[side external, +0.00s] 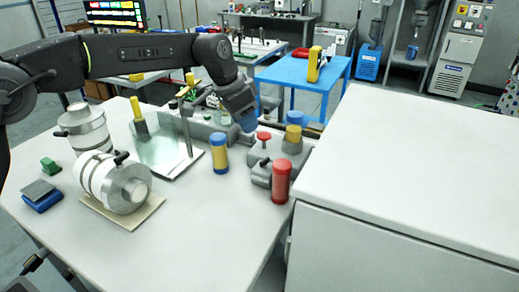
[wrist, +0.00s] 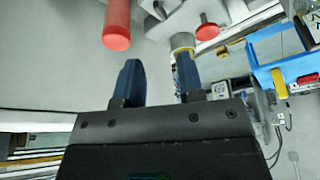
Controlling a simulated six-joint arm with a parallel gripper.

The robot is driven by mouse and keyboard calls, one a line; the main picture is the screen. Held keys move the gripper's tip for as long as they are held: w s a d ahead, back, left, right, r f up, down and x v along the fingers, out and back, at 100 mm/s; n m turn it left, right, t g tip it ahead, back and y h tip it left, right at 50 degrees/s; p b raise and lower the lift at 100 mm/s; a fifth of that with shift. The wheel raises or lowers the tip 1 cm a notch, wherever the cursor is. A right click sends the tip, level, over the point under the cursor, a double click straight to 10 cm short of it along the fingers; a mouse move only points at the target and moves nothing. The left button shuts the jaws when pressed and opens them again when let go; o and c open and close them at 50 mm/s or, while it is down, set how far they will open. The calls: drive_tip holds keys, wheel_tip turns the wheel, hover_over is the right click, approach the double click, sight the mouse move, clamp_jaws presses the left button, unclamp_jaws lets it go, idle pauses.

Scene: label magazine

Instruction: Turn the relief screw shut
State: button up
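The relief screw appears to be the red-headed knob (side external: 263,136) on a short stem on the grey block (side external: 290,151) at the right of the table. It also shows in the wrist view (wrist: 207,31), top right of centre. My gripper (side external: 245,118) is in the air, up and left of the knob in the side view, apart from it. In the wrist view my gripper (wrist: 158,80) has its two blue fingers spread with nothing between them. A yellow-topped cylinder (wrist: 183,41) appears just beyond the right finger.
A red cylinder (side external: 281,181) stands at the block's front, and a yellow-and-blue cylinder (side external: 219,154) to its left. A large white cabinet (side external: 410,170) borders the right.

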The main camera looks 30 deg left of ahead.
sight(264, 160)
drive_tip(key=w+d+f+n, duration=0.1)
drive_tip(key=f, duration=0.3)
drive_tip(key=w+d+f+n, duration=0.1)
drive_tip(key=f, duration=0.3)
drive_tip(key=w+d+f+n+t+y, duration=0.1)
drive_tip(key=w+f+n, duration=0.1)
drive_tip(key=f, duration=0.2)
drive_tip(key=shift+f, duration=0.3)
clamp_jaws()
